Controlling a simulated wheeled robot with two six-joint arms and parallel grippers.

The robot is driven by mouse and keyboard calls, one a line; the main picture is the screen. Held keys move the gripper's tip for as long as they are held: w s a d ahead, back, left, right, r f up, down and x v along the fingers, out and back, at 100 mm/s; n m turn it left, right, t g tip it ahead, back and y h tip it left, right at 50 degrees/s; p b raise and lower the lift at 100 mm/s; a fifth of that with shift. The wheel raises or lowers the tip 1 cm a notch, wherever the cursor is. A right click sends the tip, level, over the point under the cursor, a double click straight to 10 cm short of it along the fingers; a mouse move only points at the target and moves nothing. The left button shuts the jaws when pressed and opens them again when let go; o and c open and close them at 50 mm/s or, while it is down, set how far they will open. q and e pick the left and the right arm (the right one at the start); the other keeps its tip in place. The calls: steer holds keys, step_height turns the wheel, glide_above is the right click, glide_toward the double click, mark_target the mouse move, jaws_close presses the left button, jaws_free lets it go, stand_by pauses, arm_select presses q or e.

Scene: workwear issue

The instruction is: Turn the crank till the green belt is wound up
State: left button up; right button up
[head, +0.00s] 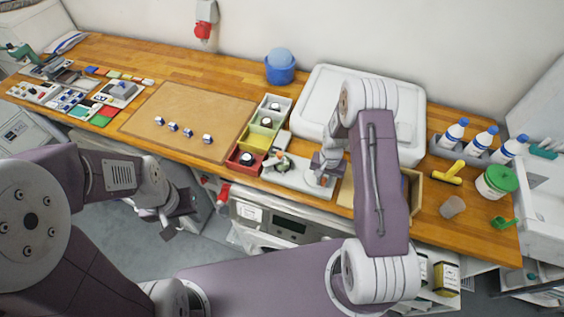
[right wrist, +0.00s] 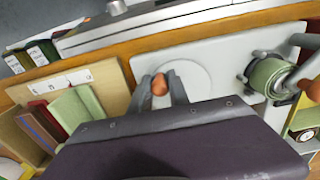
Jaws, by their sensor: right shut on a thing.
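A pale winder plate (head: 298,179) lies at the front edge of the bench; it also shows in the right wrist view (right wrist: 215,45). On it sits a green belt roll (right wrist: 268,77) around a grey spindle, seen small in the head view (head: 281,166). A round pale disc (right wrist: 197,82) carries an orange-brown crank knob (right wrist: 159,86). My right gripper (head: 322,178) is over this disc, its fingers shut on the knob in the right wrist view (right wrist: 161,92). The knob is hidden in the head view. My left gripper (head: 170,228) hangs empty before the bench; its finger opening is unclear.
A second orange-brown knob (right wrist: 312,90) is near the roll. Small bins (head: 262,130) stand left of the winder and a large white lid (head: 325,90) behind it. A wooden box (head: 413,190), bottles (head: 481,139) and a yellow tool (head: 448,174) are right.

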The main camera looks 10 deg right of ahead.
steer(key=shift+s+d, duration=0.1)
steer(key=shift+d, duration=0.2)
steer(key=shift+w+d, duration=0.45)
steer(key=shift+d, duration=0.25)
steer(key=shift+w+d+r+b, duration=0.1)
steer(key=shift+w+d+b, duration=0.3)
steer(key=shift+w+d, duration=0.25)
steer(key=o, duration=0.8)
step_height(320, 180, up, 8)
steer(key=p, duration=0.6)
